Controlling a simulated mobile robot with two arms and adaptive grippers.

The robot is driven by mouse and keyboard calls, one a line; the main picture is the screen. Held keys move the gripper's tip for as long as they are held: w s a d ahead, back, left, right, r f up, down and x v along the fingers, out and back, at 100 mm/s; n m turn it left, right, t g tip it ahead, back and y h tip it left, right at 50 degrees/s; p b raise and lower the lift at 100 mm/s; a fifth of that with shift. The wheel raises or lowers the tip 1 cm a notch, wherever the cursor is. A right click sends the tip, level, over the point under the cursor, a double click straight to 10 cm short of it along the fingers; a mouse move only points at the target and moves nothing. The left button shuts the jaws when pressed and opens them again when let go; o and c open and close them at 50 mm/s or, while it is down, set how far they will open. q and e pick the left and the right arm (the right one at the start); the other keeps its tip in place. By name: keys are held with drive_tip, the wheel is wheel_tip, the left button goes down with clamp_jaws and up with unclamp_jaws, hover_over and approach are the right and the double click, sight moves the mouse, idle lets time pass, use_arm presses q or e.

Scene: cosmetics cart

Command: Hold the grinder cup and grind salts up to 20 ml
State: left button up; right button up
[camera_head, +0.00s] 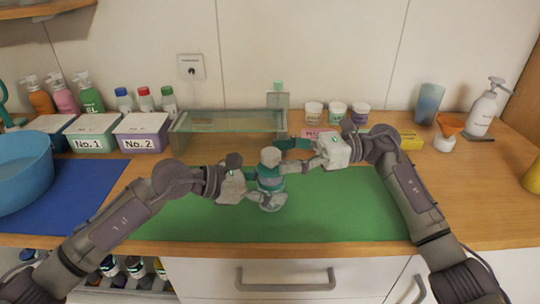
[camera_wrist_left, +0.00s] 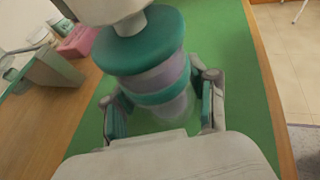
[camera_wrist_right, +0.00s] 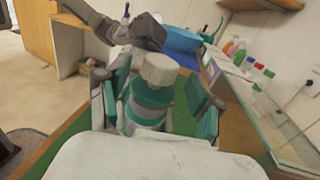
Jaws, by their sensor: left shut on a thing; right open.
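The grinder (camera_head: 270,182) stands upright over the green mat (camera_head: 330,215), with a pale knob on top, teal and grey bands and a clear cup at its base. My left gripper (camera_head: 255,190) is shut on its lower part from the left; in the left wrist view the fingers sit on both sides of the grinder (camera_wrist_left: 150,70). My right gripper (camera_head: 290,146) is open at the height of the knob. In the right wrist view its fingers stand apart on either side of the grinder's pale knob (camera_wrist_right: 158,68). The fill level in the cup is not readable.
A glass shelf (camera_head: 225,120) stands behind on the left, beside the No.1 (camera_head: 95,138) and No.2 boxes (camera_head: 142,135). Small lidded jars (camera_head: 337,112) stand at the back. A blue basin (camera_head: 22,172) is far left. The mat's right part is clear.

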sight(270, 157)
drive_tip(key=shift+s+a, duration=0.15)
drive_tip(key=shift+a, duration=0.65)
drive_tip(key=shift+s+a, duration=0.15)
drive_tip(key=shift+a, duration=0.65)
drive_tip(key=c, duration=1.2)
